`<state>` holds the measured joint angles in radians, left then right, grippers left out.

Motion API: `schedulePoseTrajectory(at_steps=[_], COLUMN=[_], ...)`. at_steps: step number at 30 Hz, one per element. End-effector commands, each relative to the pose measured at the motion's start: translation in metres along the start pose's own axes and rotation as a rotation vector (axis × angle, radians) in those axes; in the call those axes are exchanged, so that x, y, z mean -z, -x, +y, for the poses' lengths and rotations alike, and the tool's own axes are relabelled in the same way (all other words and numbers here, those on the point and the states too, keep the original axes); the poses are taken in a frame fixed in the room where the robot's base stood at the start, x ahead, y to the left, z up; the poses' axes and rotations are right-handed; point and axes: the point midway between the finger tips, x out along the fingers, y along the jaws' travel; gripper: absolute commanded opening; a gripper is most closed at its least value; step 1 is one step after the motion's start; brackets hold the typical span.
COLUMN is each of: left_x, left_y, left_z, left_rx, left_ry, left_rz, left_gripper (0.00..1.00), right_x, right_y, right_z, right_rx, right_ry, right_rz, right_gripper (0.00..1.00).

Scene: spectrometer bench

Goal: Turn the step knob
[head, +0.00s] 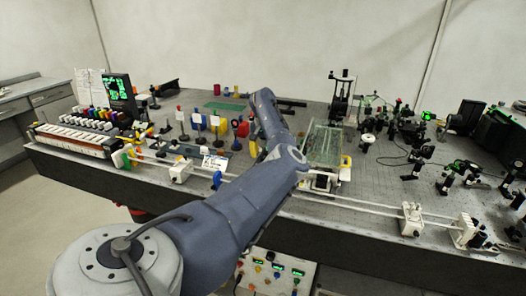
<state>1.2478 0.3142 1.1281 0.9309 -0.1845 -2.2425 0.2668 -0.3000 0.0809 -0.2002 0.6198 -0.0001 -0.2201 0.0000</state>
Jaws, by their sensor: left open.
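My left arm comes in from the lower left, bends over the bench and reaches to its middle. My left gripper (251,122) is small and mostly hidden by the forearm, among the coloured parts at the bench middle; it is open. A control panel (262,285) with several small knobs and green displays sits below the bench's front edge, partly behind my arm. I cannot tell which knob is the step knob; no label is legible. The gripper is well above and apart from this panel. My right gripper is not in view.
A white rail (370,207) with carriages runs along the front edge of the bench (260,190). A glass-topped box (322,146) stands right of my forearm. A unit with coloured knobs (97,119) and a green display (118,90) stand left. Optics crowd the right.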

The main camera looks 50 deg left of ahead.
Motion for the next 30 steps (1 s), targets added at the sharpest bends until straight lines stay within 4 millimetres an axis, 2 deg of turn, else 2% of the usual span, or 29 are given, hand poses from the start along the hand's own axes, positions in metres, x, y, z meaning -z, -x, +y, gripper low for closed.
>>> schedulePoseTrajectory(at_steps=[7, 17, 18, 27, 30], left_x=[0.0, 0.0, 0.0, 0.0, 0.0], left_y=[-0.015, -0.017, -0.017, -0.017, -0.017], left_z=[0.0, 0.0, 0.0, 0.0, 0.0], left_rx=[0.0, 0.0, 0.0, 0.0, 0.0], left_ry=[-0.001, -0.001, -0.001, -0.001, -0.001], left_rz=[0.0, 0.0, 0.0, 0.0, 0.0], left_gripper=[0.4, 0.4, 0.43, 0.08, 0.0], right_x=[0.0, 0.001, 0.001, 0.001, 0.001], right_y=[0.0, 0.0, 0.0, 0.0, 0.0], right_z=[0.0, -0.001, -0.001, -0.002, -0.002], right_rx=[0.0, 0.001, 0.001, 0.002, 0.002], right_ry=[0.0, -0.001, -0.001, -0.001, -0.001], right_rz=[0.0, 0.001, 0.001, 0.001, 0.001], right_gripper=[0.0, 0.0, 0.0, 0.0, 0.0])
